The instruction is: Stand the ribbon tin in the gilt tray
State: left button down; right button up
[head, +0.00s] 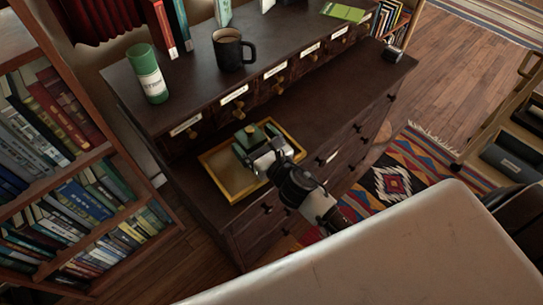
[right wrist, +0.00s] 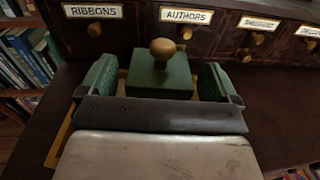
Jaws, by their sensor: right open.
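A square green tin with a round brass knob (right wrist: 160,83) on its lid, which I take for the ribbon tin, is at the gilt tray. It shows small in the head view (head: 246,134), partly hidden by my right gripper (head: 260,146). The gilt tray (head: 231,188) lies on the dark lower top of the cabinet. My right gripper is open, with a green-padded finger on each side of the tin in the right wrist view (right wrist: 157,84). Its palm hides the tin's lower part, so contact with the tray floor cannot be told. My left gripper is out of view.
Small labelled drawers (head: 235,96) rise behind the tray. On the upper top stand a green cylinder (head: 148,74), a black mug (head: 231,50) and some books (head: 165,25). A bookcase (head: 70,160) stands at left.

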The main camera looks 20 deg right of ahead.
jog(key=b+v, duration=0.1)
jog(key=v, duration=0.9)
jog(key=shift+b, duration=0.3)
jog(key=shift+r, duration=0.1)
